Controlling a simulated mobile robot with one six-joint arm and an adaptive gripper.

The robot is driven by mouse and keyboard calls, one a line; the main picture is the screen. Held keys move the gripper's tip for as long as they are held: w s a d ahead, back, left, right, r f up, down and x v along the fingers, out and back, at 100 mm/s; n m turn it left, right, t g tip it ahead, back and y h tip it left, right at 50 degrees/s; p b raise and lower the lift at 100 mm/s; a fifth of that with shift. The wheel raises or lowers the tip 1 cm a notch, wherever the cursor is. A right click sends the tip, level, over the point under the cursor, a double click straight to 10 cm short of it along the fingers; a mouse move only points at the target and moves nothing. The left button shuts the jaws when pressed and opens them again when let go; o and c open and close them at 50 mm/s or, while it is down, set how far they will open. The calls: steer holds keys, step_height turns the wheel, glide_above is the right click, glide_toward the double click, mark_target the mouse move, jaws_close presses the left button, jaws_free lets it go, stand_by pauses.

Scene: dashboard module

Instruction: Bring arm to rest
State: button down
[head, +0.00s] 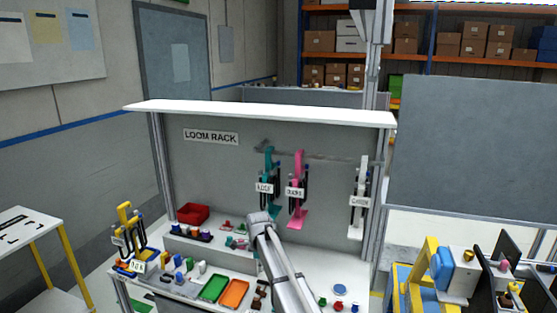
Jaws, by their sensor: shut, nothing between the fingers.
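My arm (282,265) rises from the bottom edge of the head view, right of centre, and leans up and left to a rounded grey joint in front of the loom rack (225,160). Beyond that joint no further part of the arm can be made out. My gripper and its fingers cannot be seen.
A teal hanger (268,170), a pink one (298,190) and a white one (358,200) hang on the rack. A red bin (193,213), a green tray (214,288), an orange tray (234,293) and small parts lie below. Yellow-and-blue equipment (425,285) stands at right.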

steer(key=s+d+n, duration=1.8)
steer(key=s+d, duration=0.6)
steer(key=s, duration=0.3)
steer(key=shift+s, duration=0.3)
steer(key=c, duration=0.6)
jaws_free()
steer(key=shift+w+a, duration=0.1)
steer(key=shift+a, duration=0.05)
steer(key=shift+c, duration=0.2)
steer(key=shift+o, duration=0.2)
steer(key=shift+w+a, duration=0.15)
steer(key=shift+w, duration=0.15)
steer(key=w+a+m+t+y+b, duration=0.1)
steer(key=w+a+m+t, duration=0.3)
steer(key=w+a, duration=1.8)
steer(key=shift+w+a+f+t+y+b, duration=0.2)
steer(key=shift+w+a+t+y+b, duration=0.15)
steer(key=shift+t+b, duration=0.4)
